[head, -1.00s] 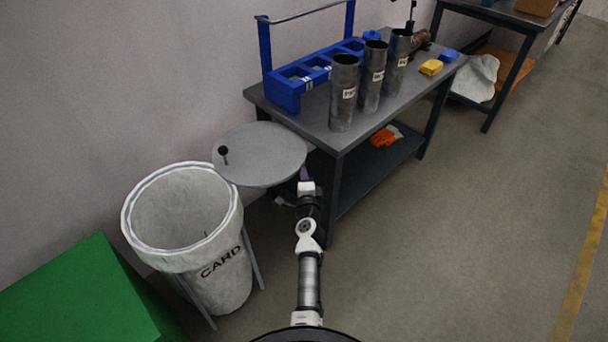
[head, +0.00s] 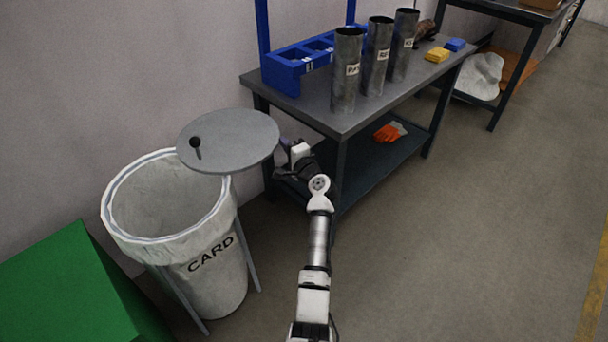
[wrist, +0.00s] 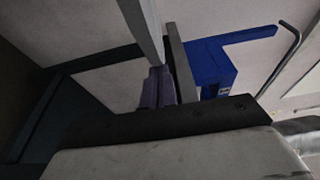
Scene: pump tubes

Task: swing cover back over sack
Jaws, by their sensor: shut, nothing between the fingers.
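The round grey cover (head: 235,150) with a black knob (head: 195,143) is held flat, level with or above the sack's rim. It overlaps the back right of the mouth in the head view, and most of the opening shows. The white sack (head: 215,275), marked CARD, hangs upright in a legged stand. My gripper (head: 284,145) is just right of the cover's right edge, partly hidden. In the wrist view its purplish fingers (wrist: 157,88) are together and empty, close to a pale grey edge that looks like the cover. Contact cannot be told.
A grey workbench (head: 300,100) with three metal tubes (head: 377,55) and a blue rack (head: 285,75) stands right behind my gripper. An orange glove (head: 388,132) lies on its lower shelf. A green box (head: 75,290) is left of the sack. Floor on the right is clear.

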